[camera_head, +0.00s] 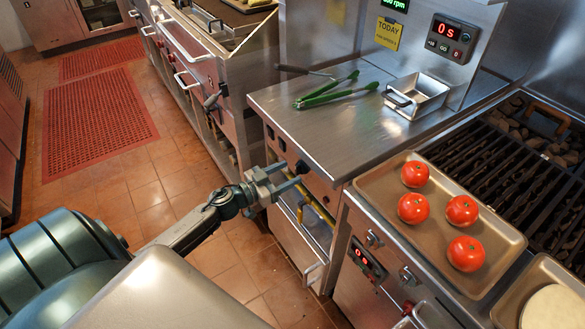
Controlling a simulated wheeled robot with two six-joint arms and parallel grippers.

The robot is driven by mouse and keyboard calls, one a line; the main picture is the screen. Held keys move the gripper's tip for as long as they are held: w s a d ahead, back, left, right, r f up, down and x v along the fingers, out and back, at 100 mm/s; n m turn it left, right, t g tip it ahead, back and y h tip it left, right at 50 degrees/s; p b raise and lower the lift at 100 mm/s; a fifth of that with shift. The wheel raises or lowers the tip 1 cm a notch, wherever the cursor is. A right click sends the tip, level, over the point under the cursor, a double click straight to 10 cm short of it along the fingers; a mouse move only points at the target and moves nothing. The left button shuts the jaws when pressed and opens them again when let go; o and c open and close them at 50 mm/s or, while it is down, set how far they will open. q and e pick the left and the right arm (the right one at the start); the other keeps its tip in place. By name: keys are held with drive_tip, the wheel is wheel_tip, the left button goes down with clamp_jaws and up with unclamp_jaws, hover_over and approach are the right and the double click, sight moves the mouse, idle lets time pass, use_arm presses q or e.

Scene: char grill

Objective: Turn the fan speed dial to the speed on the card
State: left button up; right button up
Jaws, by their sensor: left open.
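A black dial (302,167) sits on the front panel below the steel counter's edge. My left gripper (289,176) is open, with its fingertips just in front of and beside this dial. I cannot tell whether they touch it. The dial's pointer and markings are too small to read. A yellow card (388,33) headed "TODAY" is on the steel back panel; its smaller line is not readable. A green rpm display (396,4) above it is cut off by the picture's top edge. My right gripper is not in view.
The steel counter (345,135) holds green tongs (330,90) and a small steel pan (415,95). A tray (381,182) with several tomatoes lies to the right, in front of the grill grate (510,160).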

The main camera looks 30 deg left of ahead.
sight(299, 169)
use_arm(q)
drive_tip(key=shift+x, duration=1.3)
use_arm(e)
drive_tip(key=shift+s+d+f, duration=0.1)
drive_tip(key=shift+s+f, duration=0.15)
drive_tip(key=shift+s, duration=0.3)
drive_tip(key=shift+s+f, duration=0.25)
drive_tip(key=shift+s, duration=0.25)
use_arm(q)
drive_tip(key=c, duration=1)
drive_tip(key=shift+o, duration=0.2)
